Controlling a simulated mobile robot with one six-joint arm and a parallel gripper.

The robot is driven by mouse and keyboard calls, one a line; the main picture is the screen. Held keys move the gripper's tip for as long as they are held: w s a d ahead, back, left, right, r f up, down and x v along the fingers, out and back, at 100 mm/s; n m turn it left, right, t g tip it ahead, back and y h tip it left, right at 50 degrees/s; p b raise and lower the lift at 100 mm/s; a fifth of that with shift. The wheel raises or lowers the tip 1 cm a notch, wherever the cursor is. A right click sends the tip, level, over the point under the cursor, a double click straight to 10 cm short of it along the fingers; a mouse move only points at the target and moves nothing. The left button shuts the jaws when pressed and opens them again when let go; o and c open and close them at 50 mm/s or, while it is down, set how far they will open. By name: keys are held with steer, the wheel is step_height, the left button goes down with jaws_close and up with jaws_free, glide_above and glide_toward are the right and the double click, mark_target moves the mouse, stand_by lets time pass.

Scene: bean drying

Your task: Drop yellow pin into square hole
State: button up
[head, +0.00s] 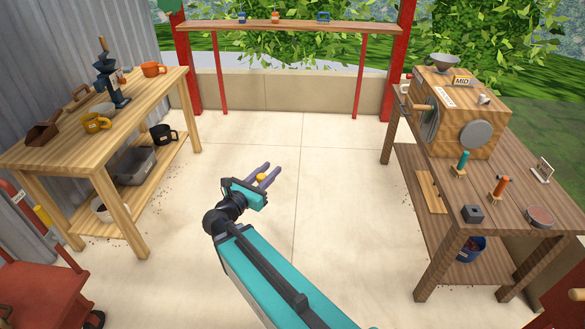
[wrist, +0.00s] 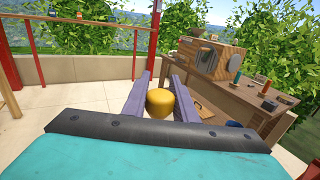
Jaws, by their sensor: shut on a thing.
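The yellow pin (head: 261,177) is between the two purple fingers of my gripper (head: 266,171), which is shut on it. In the wrist view the pin (wrist: 160,101) shows as a rounded yellow top between the fingers (wrist: 160,88); its lower part is hidden. The gripper is in the air over the open floor, left of the right workbench and apart from it. A small dark grey block (head: 472,214) with a darker square patch on top sits near that bench's front. I cannot tell for certain whether this patch is the square hole.
The right workbench (head: 527,217) holds a wooden machine (head: 453,110), a teal peg (head: 462,162), an orange peg (head: 501,186) and a round dish (head: 539,216). A left table (head: 62,143) carries cups and a grinder. The tiled floor between them is clear.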

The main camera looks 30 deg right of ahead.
steer(key=a+n+t+y, duration=0.1)
steer(key=a+t, duration=0.1)
steer(key=a, duration=1.2)
steer(key=shift+s+a+r+n, duration=0.15)
steer(key=shift+s+r+n, duration=0.15)
steer(key=shift+r, duration=0.15)
